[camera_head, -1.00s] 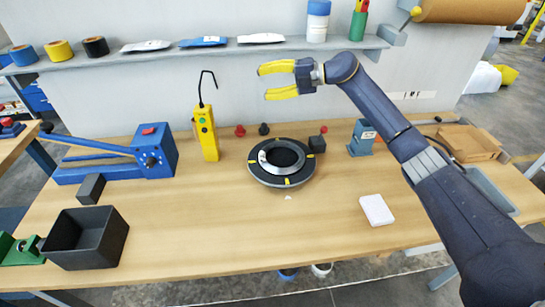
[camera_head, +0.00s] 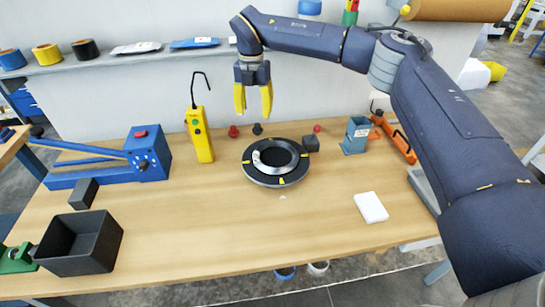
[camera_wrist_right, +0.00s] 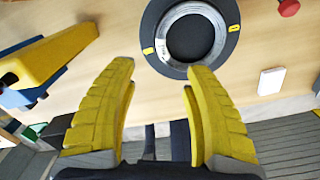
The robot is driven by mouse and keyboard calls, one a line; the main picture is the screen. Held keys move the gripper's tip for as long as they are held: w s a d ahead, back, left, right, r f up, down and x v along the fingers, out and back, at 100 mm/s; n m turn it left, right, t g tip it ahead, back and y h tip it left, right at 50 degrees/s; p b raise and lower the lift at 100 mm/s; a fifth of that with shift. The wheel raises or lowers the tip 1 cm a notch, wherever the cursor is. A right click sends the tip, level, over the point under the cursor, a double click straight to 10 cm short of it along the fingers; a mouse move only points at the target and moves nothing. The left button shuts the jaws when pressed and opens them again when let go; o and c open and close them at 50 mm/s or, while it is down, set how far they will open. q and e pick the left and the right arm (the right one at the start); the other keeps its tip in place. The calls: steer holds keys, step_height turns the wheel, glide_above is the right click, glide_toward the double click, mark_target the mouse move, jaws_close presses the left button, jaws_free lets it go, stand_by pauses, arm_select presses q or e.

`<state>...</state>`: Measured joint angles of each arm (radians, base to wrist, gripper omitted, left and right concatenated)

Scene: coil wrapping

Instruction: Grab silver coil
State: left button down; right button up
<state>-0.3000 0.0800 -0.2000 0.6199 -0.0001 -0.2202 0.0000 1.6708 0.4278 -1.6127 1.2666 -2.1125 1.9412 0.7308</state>
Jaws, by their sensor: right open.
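The silver coil (camera_head: 258,161) is a flat ring lying on a round black turntable (camera_head: 291,176) with yellow marks, at the middle of the bench. It also shows in the right wrist view (camera_wrist_right: 166,36), at top centre, with a dark open middle. My right gripper (camera_head: 253,113) has yellow fingers pointing down. It hangs above and behind the coil in the head view, apart from it. In the right wrist view the fingers (camera_wrist_right: 160,68) are spread with nothing between them, and the coil lies beyond their tips. My left gripper is not in view.
A yellow hand controller (camera_head: 200,135) stands left of the turntable, and a blue lever tool (camera_head: 150,155) is further left. A black bin (camera_head: 82,243) sits front left. A white block (camera_head: 371,207) lies front right. Small red and black knobs stand behind the turntable. The front middle is clear.

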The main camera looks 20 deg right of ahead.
glide_toward(257, 151)
step_height(257, 151, down, 5)
steer(key=shift+w+f, duration=0.1)
steer(key=shift+w, duration=0.05)
steer(key=shift+f, duration=2.55)
steer(key=shift+c, duration=0.3)
jaws_close()
